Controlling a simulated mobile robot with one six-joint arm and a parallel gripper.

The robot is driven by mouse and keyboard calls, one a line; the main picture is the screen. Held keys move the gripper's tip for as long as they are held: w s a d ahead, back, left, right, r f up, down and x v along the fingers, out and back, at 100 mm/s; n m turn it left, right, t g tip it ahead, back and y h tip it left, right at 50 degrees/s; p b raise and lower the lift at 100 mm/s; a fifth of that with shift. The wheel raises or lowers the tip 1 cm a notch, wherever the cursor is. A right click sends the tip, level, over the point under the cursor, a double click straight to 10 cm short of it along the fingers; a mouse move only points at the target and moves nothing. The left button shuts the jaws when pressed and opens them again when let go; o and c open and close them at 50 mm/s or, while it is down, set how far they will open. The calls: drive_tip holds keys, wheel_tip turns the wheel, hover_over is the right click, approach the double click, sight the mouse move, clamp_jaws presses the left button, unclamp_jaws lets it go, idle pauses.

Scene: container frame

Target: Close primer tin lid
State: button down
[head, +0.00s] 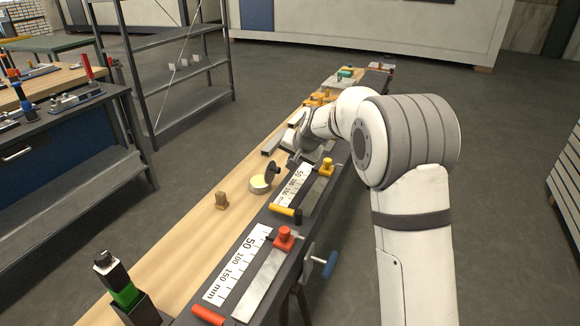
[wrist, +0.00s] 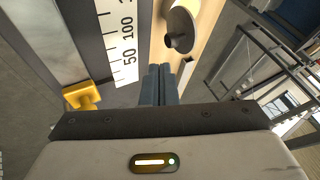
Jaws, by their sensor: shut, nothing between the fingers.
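The primer tin (head: 259,186) is a small, low, pale round tin on the wooden bench strip in the head view. Its dark lid (head: 271,173) stands raised and tilted at the tin's right edge, so the tin is open. In the wrist view the lid (wrist: 183,22) shows at the top, right of centre, with a dark round knob. My gripper (head: 292,163) is just beyond and to the right of the tin in the head view, apart from it. Its fingers (wrist: 160,85) are together and empty in the wrist view.
Steel rulers (head: 240,262) and clamps with yellow (head: 327,166) and red (head: 284,238) knobs lie along the dark right side. A green-and-black tool (head: 120,280) stands at the near end. The wood left of the tin is clear.

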drive_tip(key=x, duration=0.9)
drive_tip(key=shift+p, duration=0.4)
drive_tip(key=shift+d, duration=0.2)
drive_tip(key=shift+r+p, duration=0.1)
drive_tip(key=shift+p, duration=0.25)
